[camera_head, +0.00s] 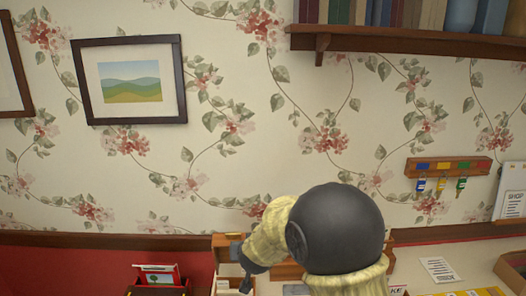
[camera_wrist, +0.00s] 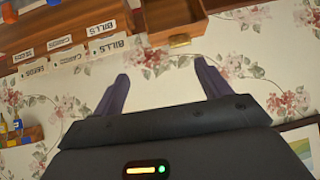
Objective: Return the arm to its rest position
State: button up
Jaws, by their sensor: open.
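My gripper (camera_wrist: 160,92) shows in the wrist view with its two dark fingers spread apart and nothing between them. Beyond the fingers is the floral wall. In the head view my arm, with a dark round joint and cream sleeves, rises at the bottom centre, and the gripper (camera_head: 240,270) is small and partly hidden at its left, over the desk area.
A wooden organizer has labelled slots (camera_wrist: 60,55) and an open drawer (camera_wrist: 175,18). A key rack (camera_head: 447,167) hangs at the right of the wall. A shelf of books (camera_head: 400,38) is above. A framed picture (camera_head: 130,80) hangs left. A red box (camera_head: 158,275) stands lower left.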

jog(key=s+d+f+g, duration=0.1)
jog(key=s+d+g, duration=0.2)
jog(key=s+d, duration=0.7)
jog(key=s+d+f+m+g+h, duration=0.1)
jog(key=s+d+g, duration=0.3)
jog(key=s+d, duration=0.6)
jog(key=s, duration=0.5)
jog(key=shift+s+f+h, duration=0.2)
jog(key=shift+f+h, duration=0.05)
jog(key=shift+h, duration=0.05)
